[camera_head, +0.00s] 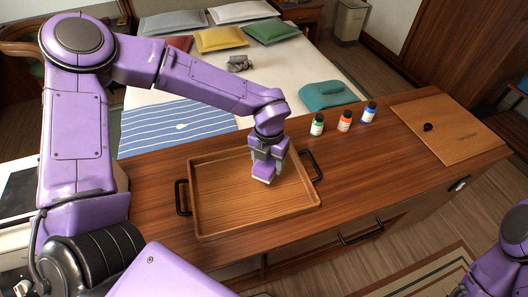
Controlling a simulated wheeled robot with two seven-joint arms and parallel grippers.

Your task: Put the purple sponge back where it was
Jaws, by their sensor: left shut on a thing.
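My left gripper (268,160) points down over the right part of a wooden tray (225,205) with black handles. It is shut on a small light-purple block, the purple sponge (263,172), which shows just under the grey fingers. I cannot tell whether the sponge touches the tray floor or hangs a little above it. The rest of the tray looks empty. Part of my right arm shows at the lower right edge, but its gripper is out of view.
Three small bottles, green (317,125), orange (345,121) and blue (369,113), stand on the counter right of the tray. A wooden board (450,132) with a black knob lies farther right. A bed (290,65) with pillows is behind.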

